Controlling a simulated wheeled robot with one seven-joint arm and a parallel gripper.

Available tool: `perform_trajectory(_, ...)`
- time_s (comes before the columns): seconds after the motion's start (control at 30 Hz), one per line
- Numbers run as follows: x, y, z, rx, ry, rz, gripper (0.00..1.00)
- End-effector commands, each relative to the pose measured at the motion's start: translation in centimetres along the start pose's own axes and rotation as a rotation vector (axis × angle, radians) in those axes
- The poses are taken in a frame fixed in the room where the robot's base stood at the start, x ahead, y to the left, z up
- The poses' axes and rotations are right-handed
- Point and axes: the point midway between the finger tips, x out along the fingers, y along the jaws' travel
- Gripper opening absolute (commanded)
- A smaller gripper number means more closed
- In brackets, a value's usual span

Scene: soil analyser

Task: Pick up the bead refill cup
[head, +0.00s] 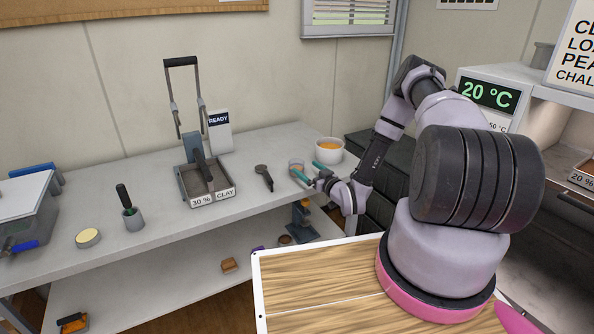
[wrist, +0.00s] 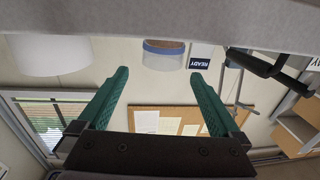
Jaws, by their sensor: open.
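A small clear cup (head: 296,165) with orange-tan contents stands on the grey bench, near its front edge; I take it to be the bead refill cup. It also shows in the upside-down wrist view (wrist: 165,55), with a blue band, between and beyond the fingertips. My gripper (head: 309,171) is beside the cup at the bench's front edge. Its two teal fingers are spread and empty, with one fingertip close to the cup in the head view. They also show apart in the wrist view (wrist: 158,74). Whether a finger touches the cup I cannot tell.
A white bowl (head: 329,143) of orange beads stands right behind the gripper. A dark scoop-like tool (head: 263,177) lies left of the cup. The press with the 30 % clay tray (head: 211,197) and the READY sign (head: 220,132) are further left. A shelf (head: 190,290) runs below.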

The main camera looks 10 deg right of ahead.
Motion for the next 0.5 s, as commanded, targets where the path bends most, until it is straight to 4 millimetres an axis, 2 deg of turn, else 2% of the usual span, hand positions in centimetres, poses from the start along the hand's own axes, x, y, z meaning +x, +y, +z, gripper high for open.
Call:
perform_trajectory(0.27,2.5,-0.1,0.0,-0.001,0.000,-0.001,1.00)
perform_trajectory(0.5,6.0,-0.4,0.2,-0.001,0.000,-0.002,1.00)
